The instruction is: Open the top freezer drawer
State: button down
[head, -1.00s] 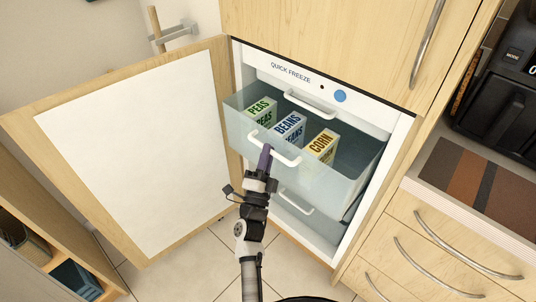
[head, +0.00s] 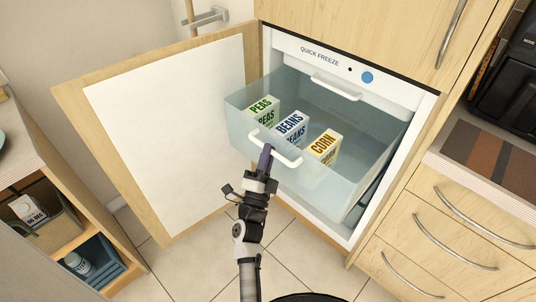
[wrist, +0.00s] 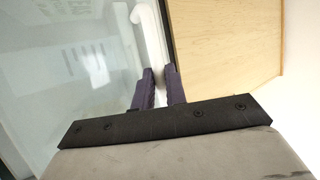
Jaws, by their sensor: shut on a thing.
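The freezer drawer (head: 322,187) is a clear bluish bin pulled well out of the white freezer body. It holds a peas box (head: 262,111), a beans box (head: 289,129) and a corn box (head: 322,147). My gripper (head: 265,157) is shut on the white handle (head: 285,157) at the drawer's front, near the handle's left end. In the wrist view the purple fingers (wrist: 158,88) close around the handle (wrist: 150,35). Another white handle (head: 336,88) shows behind the drawer, on the freezer's upper part.
The wooden freezer door (head: 165,135) stands wide open at the left. Cabinet drawers (head: 450,225) with curved handles stand at the right. A shelf unit (head: 60,215) with bins is at the left. Tiled floor (head: 300,250) is clear below.

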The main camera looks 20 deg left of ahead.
dwell(0.3)
jog(key=c, duration=1.4)
grip_release()
jog(key=shift+c, duration=0.2)
